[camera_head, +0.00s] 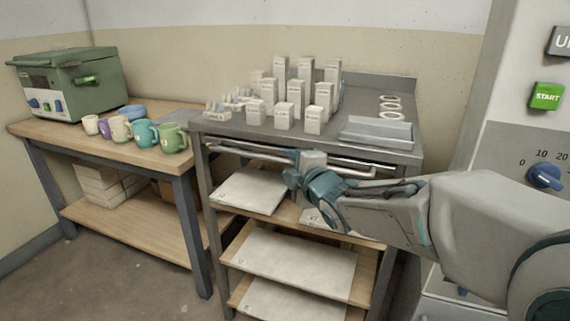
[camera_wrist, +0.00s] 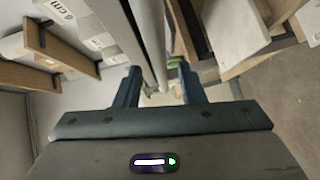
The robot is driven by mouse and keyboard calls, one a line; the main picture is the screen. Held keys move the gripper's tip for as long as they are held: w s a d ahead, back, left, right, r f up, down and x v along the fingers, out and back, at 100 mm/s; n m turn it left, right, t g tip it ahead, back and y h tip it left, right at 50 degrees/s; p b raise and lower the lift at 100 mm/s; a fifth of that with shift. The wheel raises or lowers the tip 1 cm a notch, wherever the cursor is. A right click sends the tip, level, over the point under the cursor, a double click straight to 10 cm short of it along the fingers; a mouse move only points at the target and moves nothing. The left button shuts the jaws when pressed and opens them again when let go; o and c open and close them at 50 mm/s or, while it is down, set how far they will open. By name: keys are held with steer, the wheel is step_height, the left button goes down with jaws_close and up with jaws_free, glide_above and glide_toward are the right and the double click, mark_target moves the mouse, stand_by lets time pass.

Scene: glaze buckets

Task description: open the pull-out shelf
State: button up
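The pull-out shelf sits under the top of the grey metal workbench, and a pale metal handle bar (camera_head: 352,173) runs along its front. The shelf looks pushed in, with only its front showing. My gripper (camera_head: 297,175) is at the middle of this bar and hides part of it. In the wrist view, a grey bar (camera_wrist: 152,45) runs between the two spread fingers of my gripper (camera_wrist: 157,78). The fingers stand apart, with gaps beside the bar, so the gripper looks open around it. Exact contact is hard to tell.
White boxes (camera_head: 295,97) and a grey tray (camera_head: 377,131) stand on the workbench top (camera_head: 350,103). Lower shelves hold white slabs (camera_head: 292,262). A wooden table with mugs (camera_head: 145,133) is left; a panel with a START button (camera_head: 546,96) is right. Floor is clear at front left.

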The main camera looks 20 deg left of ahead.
mark_target(287, 162)
steer(key=shift+x, duration=1.85)
